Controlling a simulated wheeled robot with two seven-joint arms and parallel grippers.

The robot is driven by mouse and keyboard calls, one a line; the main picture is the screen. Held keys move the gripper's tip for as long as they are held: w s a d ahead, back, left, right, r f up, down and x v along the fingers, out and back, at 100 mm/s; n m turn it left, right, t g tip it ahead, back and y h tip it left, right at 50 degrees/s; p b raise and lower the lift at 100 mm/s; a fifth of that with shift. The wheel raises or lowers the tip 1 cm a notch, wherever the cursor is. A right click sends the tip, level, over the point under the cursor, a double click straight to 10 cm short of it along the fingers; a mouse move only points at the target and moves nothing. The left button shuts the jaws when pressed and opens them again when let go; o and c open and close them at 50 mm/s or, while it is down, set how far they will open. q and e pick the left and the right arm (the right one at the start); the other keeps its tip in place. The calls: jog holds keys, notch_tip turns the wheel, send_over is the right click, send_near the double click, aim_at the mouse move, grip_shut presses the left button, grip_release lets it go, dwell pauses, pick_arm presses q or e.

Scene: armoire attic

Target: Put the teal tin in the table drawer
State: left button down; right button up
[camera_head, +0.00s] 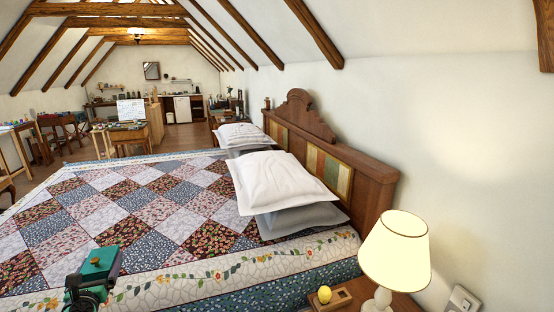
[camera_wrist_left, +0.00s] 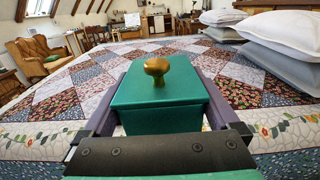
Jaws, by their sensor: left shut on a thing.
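The teal tin (camera_head: 101,261) is a box with a gold knob on its lid; it also shows large in the left wrist view (camera_wrist_left: 158,92). My left gripper (camera_head: 92,275) is shut on it, with one dark finger along each side of the tin in the wrist view. The tin is upright over the near part of the quilted bed; I cannot tell the exact gap beneath it. A wooden bedside table (camera_head: 408,303) shows at the lower right. I see no drawer front on it. My right gripper is not in view.
A lit lamp (camera_head: 394,250) and a small wooden tray (camera_head: 331,300) holding a yellow object (camera_head: 324,294) stand on the bedside table. The bed (camera_head: 150,215) with white pillows (camera_head: 275,183) and a wooden headboard (camera_head: 375,190) fills the middle.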

pick_arm(q)
jog(key=s+a+r+n+g+y, duration=0.15)
jog(key=s+a+r, duration=0.25)
jog(key=a+r, duration=0.6)
jog(key=s+a+r+n+y, duration=0.15)
jog(key=s+a+r, duration=0.45)
jog(key=r, duration=0.7)
jog(key=w+d+f+m+t+h, duration=0.1)
jog(key=w+d+f+m+h, duration=0.15)
jog(key=d+f, duration=0.45)
jog(key=w+d+f+m+t+h, duration=0.1)
jog(key=d+f+m+h, duration=0.15)
jog(key=d+f, duration=0.45)
jog(key=w+d+f+m+t+h, duration=0.15)
jog(key=d+f+h, duration=0.25)
jog(key=d, duration=0.7)
jog(key=s+d+f+m+h, duration=0.1)
jog(key=s+d+f, duration=0.3)
jog(key=s+d, duration=0.2)
jog(key=s+d+f+m+g+h, duration=0.1)
jog(key=s+d+f+h, duration=0.1)
jog(key=s+d+f, duration=0.3)
jog(key=s+d+f+m+h, duration=0.1)
jog(key=s+d+f, duration=0.3)
jog(key=s+d, duration=0.3)
jog(key=d, duration=0.5)
jog(key=shift+d+f+g+h, duration=0.15)
jog(key=shift+f+g+h, duration=0.15)
jog(key=shift+w, duration=0.15)
